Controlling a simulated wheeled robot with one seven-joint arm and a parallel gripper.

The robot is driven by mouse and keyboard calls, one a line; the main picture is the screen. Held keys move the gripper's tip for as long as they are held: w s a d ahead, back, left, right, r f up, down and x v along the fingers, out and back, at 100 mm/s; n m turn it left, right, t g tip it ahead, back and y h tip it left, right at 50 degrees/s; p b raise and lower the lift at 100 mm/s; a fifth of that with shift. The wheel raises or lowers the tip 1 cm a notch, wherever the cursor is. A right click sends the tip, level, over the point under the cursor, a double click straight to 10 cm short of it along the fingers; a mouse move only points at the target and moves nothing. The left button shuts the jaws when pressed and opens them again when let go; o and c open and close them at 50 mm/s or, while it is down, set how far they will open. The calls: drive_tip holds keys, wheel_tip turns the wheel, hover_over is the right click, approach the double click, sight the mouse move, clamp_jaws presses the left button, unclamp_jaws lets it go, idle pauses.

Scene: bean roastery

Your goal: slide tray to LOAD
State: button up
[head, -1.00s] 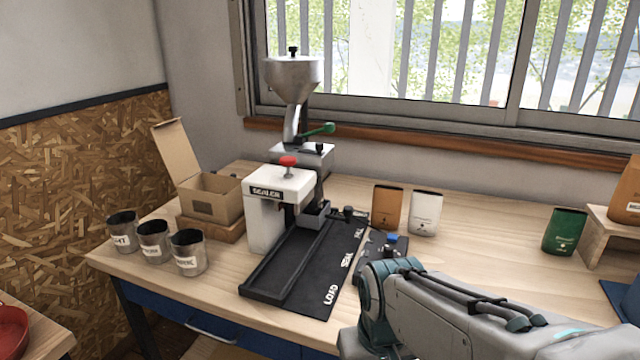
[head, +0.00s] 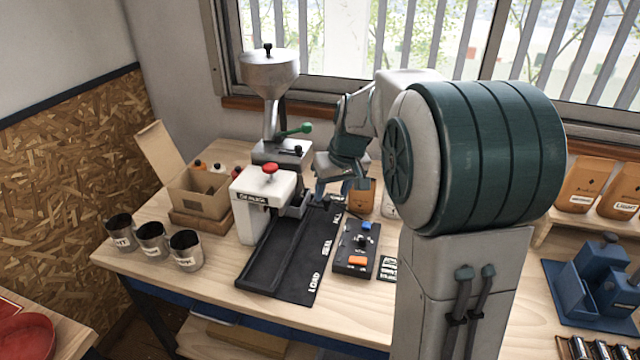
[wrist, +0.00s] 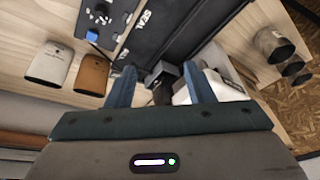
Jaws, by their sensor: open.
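A small dark grey tray (head: 296,206) sits at the far end of the black track (head: 290,262), beside the white sealer (head: 262,204). The track is lettered LOAD at its near end, SEAL midway and FILL at the far end, partly covered. My gripper (head: 338,192) is low over the far end of the track, just right of the tray. In the wrist view my gripper (wrist: 160,72) is open, with a blue finger on each side of a dark part at the tray (wrist: 166,73). I cannot tell whether the fingers touch it.
A control box (head: 355,248) with blue and orange switches stands right of the track. An orange pouch (wrist: 90,75) and a white pouch (wrist: 49,63) stand close to my fingers. Several metal cups (head: 186,250) and an open carton (head: 200,192) are at left. The track's near end is clear.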

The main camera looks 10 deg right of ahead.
drive_tip(key=n, duration=0.1)
approach(327, 199)
drive_tip(key=shift+t, duration=0.4)
drive_tip(key=p+x, duration=0.3)
drive_tip(key=x, duration=0.6)
drive_tip(key=shift+s+f+p, duration=0.15)
drive_tip(key=shift+p, duration=0.25)
drive_tip(key=shift+s, duration=0.1)
clamp_jaws()
